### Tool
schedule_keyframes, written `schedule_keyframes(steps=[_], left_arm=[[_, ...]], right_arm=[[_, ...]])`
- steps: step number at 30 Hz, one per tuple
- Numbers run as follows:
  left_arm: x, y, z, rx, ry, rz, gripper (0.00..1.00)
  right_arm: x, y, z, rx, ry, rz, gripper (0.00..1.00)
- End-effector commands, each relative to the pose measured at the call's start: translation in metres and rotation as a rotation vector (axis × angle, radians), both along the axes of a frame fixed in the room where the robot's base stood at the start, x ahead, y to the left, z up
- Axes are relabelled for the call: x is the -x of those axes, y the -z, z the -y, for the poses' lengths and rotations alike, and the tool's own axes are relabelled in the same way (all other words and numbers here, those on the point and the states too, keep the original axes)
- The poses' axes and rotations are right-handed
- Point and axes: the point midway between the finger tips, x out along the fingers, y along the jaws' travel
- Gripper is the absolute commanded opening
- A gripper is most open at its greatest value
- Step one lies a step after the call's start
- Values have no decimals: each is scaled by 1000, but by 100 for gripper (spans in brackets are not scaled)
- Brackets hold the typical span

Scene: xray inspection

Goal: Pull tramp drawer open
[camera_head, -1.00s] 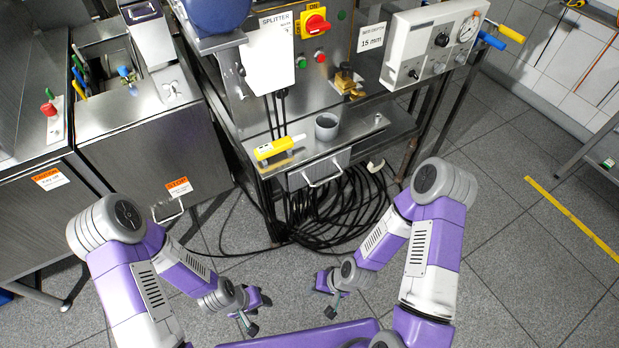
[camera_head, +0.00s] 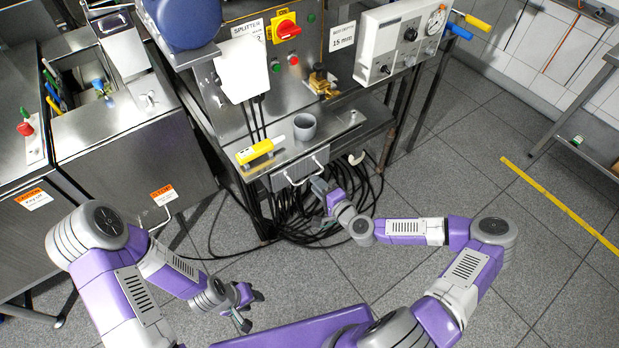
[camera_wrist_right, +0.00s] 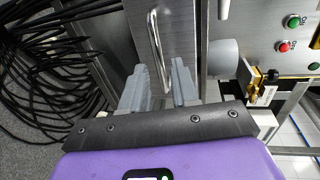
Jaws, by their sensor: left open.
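The tramp drawer (camera_head: 287,181) is a small grey metal front with a bar handle (camera_head: 304,175), under the counter of the splitter bench. It looks closed. My right gripper (camera_head: 320,186) is just in front of the drawer. In the right wrist view the drawer front (camera_wrist_right: 180,25) and the upright bar handle (camera_wrist_right: 156,48) are straight ahead. The fingers of the right gripper (camera_wrist_right: 160,85) are apart, and the lower handle end lies in line with the gap between them. No grip on the handle shows. My left gripper (camera_head: 246,308) is open and empty above the floor.
On the counter (camera_head: 345,125) above the drawer are a yellow tool (camera_head: 255,151) and a grey cup (camera_head: 305,127). Black cables (camera_head: 365,200) hang and coil under the bench. A steel cabinet (camera_head: 130,160) stands at left.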

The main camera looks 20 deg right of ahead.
Motion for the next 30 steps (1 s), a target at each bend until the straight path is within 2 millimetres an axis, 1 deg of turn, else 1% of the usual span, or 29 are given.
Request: schedule_keyframes(steps=[1,3,6,9,13,19,20,25,30], left_arm=[[0,2,0,0,0,0,43],[0,4,0,0,0,0,43],[0,5,0,0,0,0,43],[0,6,0,0,0,0,43],[0,7,0,0,0,0,43],[0,6,0,0,0,0,43],[0,6,0,0,0,0,43],[0,6,0,0,0,0,43],[0,6,0,0,0,0,43]], right_arm=[[-9,3,-4,0,-2,1,29],[-19,5,-8,1,-2,1,29],[-31,7,-12,1,-2,1,29],[-39,9,-15,2,-2,0,29],[-43,10,-16,1,-1,-2,29],[-43,10,-16,1,-2,-2,29],[-43,10,-16,1,-2,-2,26],[-42,10,-16,1,-2,-2,0],[-42,10,-16,1,-2,-2,0]])
